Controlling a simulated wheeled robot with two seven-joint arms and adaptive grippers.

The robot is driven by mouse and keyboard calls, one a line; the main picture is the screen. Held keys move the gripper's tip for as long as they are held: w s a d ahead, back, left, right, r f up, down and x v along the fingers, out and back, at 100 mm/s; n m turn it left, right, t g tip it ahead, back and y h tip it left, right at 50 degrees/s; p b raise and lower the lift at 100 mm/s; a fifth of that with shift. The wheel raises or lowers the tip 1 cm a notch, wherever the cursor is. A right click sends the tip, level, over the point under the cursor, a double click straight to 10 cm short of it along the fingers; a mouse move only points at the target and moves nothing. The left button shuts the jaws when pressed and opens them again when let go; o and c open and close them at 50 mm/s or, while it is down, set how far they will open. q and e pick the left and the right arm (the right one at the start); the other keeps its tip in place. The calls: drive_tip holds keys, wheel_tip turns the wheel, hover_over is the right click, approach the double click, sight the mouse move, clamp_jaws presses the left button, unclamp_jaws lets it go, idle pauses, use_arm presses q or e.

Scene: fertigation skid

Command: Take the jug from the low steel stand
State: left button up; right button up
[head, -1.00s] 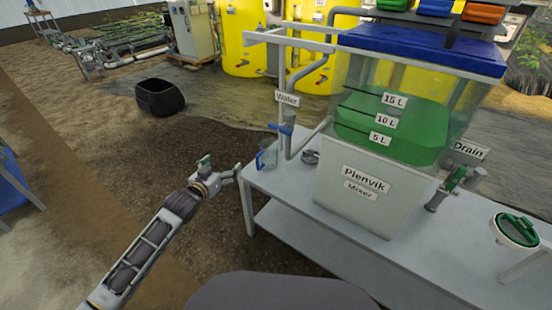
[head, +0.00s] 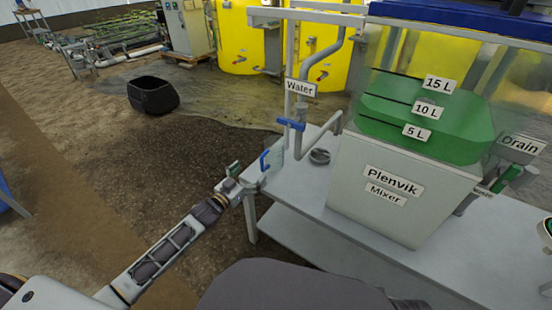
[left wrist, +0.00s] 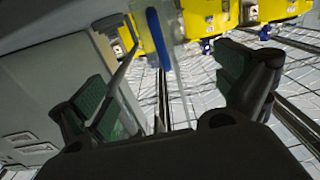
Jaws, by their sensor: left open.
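The clear jug (head: 277,153) with a blue handle stands at the left end of the low steel stand (head: 301,190), below the Water pipe. My left gripper (head: 247,177) is open just left of the jug, close to the handle. In the left wrist view the blue handle (left wrist: 158,40) shows upright between the two open fingers of my left gripper (left wrist: 165,85), with the clear jug wall beside it. Whether a finger touches the jug I cannot tell. My right gripper is not in view.
The Plenvik mixer tank (head: 400,195) stands right of the jug on the stand. The Water pipe with its blue valve lever (head: 291,124) rises beside the jug. A black tub (head: 153,95) sits on open ground behind. Yellow tanks (head: 240,40) stand at the back.

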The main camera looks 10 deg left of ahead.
sight(262, 162)
use_arm(q)
drive_tip(key=shift+w+r, duration=0.1)
idle(0.3)
drive_tip(key=shift+b+x, duration=0.35)
drive_tip(key=shift+x, duration=0.65)
drive_tip(key=shift+b+x, duration=0.35)
drive_tip(key=shift+x, duration=0.85)
drive_tip(key=shift+b+x, duration=0.3)
drive_tip(key=shift+x, duration=1.4)
drive_tip(key=shift+w+d+b, duration=0.15)
drive_tip(key=shift+w+b, duration=0.1)
drive_tip(key=shift+b, duration=0.05)
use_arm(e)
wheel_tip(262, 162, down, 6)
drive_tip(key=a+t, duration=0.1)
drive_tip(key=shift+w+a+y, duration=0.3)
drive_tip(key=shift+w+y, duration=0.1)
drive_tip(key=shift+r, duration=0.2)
use_arm(q)
drive_tip(key=shift+w, duration=0.15)
